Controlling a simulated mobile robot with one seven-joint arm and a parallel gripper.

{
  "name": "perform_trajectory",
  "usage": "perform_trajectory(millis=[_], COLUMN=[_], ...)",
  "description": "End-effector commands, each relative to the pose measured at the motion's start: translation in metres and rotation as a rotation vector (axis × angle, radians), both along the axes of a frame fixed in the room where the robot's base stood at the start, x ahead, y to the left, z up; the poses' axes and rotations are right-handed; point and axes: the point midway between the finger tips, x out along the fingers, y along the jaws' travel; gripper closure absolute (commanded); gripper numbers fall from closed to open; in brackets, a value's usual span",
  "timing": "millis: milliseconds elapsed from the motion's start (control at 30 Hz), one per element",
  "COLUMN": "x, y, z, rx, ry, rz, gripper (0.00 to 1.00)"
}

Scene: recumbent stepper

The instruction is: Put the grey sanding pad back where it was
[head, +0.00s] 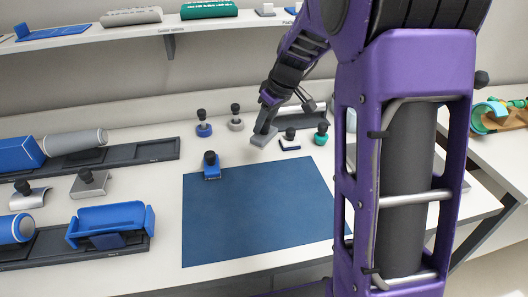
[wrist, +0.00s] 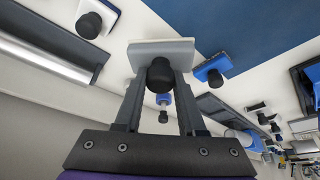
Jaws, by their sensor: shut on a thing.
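The grey sanding pad (head: 262,137) is a flat grey block just beyond the blue mat's far edge in the head view. My gripper (head: 267,116) is above it. In the wrist view the pad (wrist: 160,50) shows as a light grey plate with a black knob, and my gripper (wrist: 160,80) has its two fingers closed on either side of that knob. I cannot tell whether the pad touches the table or hangs slightly above it.
Round blue (head: 204,130) and grey (head: 236,125) pieces stand left of my gripper; a blue-and-white pad (head: 290,145) and a green piece (head: 321,139) stand right. Dark trays (head: 150,150) lie left. The mat's middle is clear.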

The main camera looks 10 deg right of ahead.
Motion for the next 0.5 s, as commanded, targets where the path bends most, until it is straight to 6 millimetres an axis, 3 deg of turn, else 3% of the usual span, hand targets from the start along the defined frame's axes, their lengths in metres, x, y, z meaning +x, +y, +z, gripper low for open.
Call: perform_trajectory(millis=[100,267,500], x=[-0.001,-0.001,-0.001], y=[0.001,0.001,0.001], z=[-0.023,-0.038,-0.075], rx=[0.000,0.000,0.001], ry=[0.004,0.003,0.003], rz=[0.001,0.001,0.001], gripper=[1.00,1.00,1.00])
